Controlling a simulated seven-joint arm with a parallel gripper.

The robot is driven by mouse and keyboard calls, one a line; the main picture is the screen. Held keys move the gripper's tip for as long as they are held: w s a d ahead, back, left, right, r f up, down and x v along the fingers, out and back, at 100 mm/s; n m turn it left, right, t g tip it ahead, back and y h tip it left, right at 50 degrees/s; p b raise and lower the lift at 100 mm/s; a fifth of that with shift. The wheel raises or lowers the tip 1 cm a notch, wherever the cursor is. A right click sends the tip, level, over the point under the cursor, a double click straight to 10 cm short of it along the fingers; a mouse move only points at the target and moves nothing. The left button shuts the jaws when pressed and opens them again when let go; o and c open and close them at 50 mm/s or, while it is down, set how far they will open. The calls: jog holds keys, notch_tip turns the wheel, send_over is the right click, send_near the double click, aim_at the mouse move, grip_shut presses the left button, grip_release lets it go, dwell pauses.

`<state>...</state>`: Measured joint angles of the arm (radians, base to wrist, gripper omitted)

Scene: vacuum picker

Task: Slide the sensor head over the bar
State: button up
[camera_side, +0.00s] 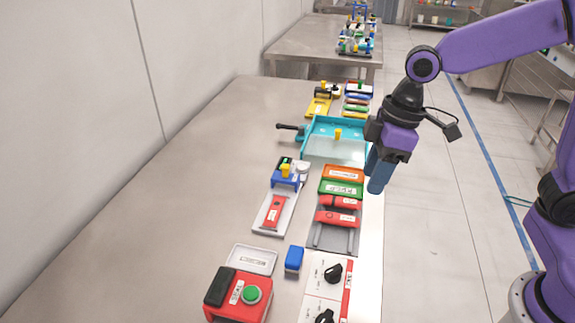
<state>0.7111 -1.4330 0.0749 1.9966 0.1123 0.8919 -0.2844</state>
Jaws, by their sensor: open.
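My gripper (376,190) hangs at the right edge of the table, its blue fingers pointing down; nothing shows held in it. The jaws are open, though the gap is hardly visible from this side. I cannot tell for sure which part is the sensor head. A red labelled piece (274,211) lies on that plate. Two dark grey rails (333,238) show in front of the red blocks; I cannot tell whether the bar is among them.
A teal tray (318,130) stands behind. A red button box (240,295), a blue block (294,258) and a knob panel (325,285) are in front. The table's left side is clear.

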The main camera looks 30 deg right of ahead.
jog(key=w+m+t, duration=0.1)
jog(key=w, duration=1.2)
jog(key=t+y, duration=0.1)
send_near(286, 168)
jog(key=shift+m, duration=0.4)
jog(key=x, duration=0.8)
jog(key=shift+w+f, duration=0.1)
jog(key=shift+f, duration=0.3)
grip_shut()
